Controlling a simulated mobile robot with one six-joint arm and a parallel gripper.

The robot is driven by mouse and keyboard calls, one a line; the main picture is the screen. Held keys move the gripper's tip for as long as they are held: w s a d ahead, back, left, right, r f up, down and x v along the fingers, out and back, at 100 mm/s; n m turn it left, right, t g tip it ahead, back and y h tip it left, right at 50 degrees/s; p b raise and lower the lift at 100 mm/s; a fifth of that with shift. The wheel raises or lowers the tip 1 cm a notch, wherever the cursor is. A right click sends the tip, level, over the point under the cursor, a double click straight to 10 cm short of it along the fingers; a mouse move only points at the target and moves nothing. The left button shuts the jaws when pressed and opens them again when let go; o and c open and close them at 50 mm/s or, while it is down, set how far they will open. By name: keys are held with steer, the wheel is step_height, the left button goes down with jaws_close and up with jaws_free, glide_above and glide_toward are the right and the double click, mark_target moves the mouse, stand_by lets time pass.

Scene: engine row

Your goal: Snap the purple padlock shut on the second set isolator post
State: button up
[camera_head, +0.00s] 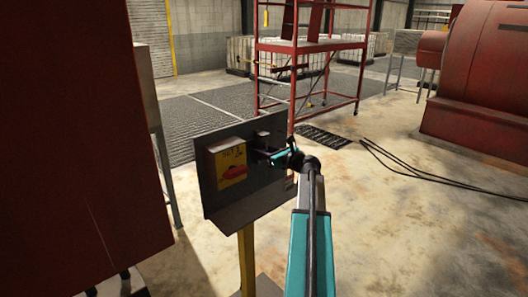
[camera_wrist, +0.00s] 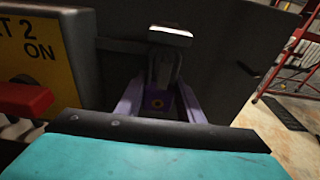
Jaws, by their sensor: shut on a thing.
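My gripper (camera_head: 272,153) reaches to the right part of a grey isolator panel (camera_head: 215,205) on a yellow post (camera_head: 246,262). In the wrist view my gripper (camera_wrist: 158,98) is shut on the purple padlock (camera_wrist: 157,103), one finger on each side of its body. The grey shackle (camera_wrist: 162,68) points up, just under a small bracket with a bright top (camera_wrist: 170,35) on the panel. I cannot tell whether the shackle is through the bracket or closed. A yellow isolator plate (camera_wrist: 35,50) reading "2 ON" with a red handle (camera_wrist: 22,98) is to the left.
A red scaffold (camera_head: 310,60) stands behind the panel. A large red machine (camera_head: 485,85) is at the right, and a dark red cabinet (camera_head: 75,150) fills the near left. Dark cables (camera_head: 410,172) lie on the floor, which is otherwise open at right.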

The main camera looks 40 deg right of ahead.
steer(key=shift+w+r+p, duration=0.1)
steer(key=shift+r+p, duration=0.95)
steer(key=shift+r, duration=0.25)
stand_by(1.0)
steer(key=shift+f, duration=0.55)
stand_by(0.3)
steer(key=o, duration=1.2)
steer(key=s+r+b, duration=0.2)
steer(key=s+b, duration=0.2)
steer(key=s, duration=0.9)
steer(key=shift+s+a, duration=0.35)
steer(key=shift+a, duration=0.05)
